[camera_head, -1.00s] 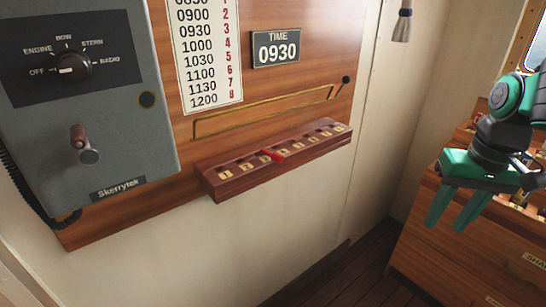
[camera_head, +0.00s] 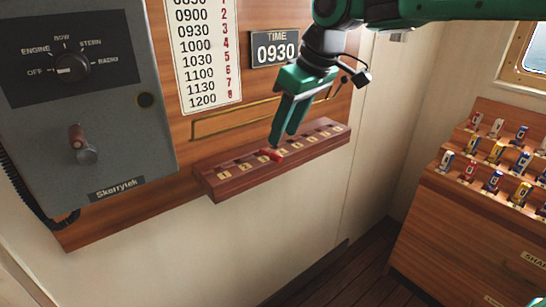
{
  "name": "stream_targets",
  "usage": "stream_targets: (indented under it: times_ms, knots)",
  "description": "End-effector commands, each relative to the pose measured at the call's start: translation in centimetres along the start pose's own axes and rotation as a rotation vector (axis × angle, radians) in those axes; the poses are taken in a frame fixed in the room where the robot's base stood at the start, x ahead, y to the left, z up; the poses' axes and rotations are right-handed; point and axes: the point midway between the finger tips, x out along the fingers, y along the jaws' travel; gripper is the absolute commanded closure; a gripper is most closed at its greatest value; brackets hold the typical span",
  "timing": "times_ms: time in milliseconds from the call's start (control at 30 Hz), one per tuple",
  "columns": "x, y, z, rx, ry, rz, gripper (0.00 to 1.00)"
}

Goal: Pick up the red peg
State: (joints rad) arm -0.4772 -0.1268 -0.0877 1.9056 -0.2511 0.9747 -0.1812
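The red peg (camera_head: 272,155) sits in the numbered wooden peg shelf (camera_head: 230,190) on the wall, near the slot marked 3, with its red end sticking out toward me. My gripper (camera_head: 281,140) hangs from above over the shelf, fingers pointing down, just above and slightly right of the peg. The fingers look close to the peg. Whether they touch it, and how wide the gap between them is, I cannot tell from this angle.
A grey Skerrytek control box (camera_head: 110,130) with a knob and lever is on the left. A time sign (camera_head: 276,48) reading 0930 and a schedule board (camera_head: 207,60) are above the shelf. A wooden rack (camera_head: 450,200) with several coloured items stands at right.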

Motion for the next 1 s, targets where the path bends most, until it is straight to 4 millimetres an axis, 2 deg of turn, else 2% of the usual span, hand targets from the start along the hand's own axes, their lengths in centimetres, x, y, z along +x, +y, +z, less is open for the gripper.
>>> stream_targets:
  times_ms: [267,567,867,933,1000]
  knots:
    - [2.0,-0.1,0.0,0.001,-0.001,0.001,0.62]
    - [5.9,-0.3,-0.1,0.002,-0.002,0.001,0.62]
    - [6.3,-0.3,-0.2,0.002,0.0,0.002,0.62]
    - [6.3,-0.3,-0.2,0.002,0.0,0.002,0.73]
    - [6.3,-0.3,-0.2,0.002,0.0,0.002,0.9]
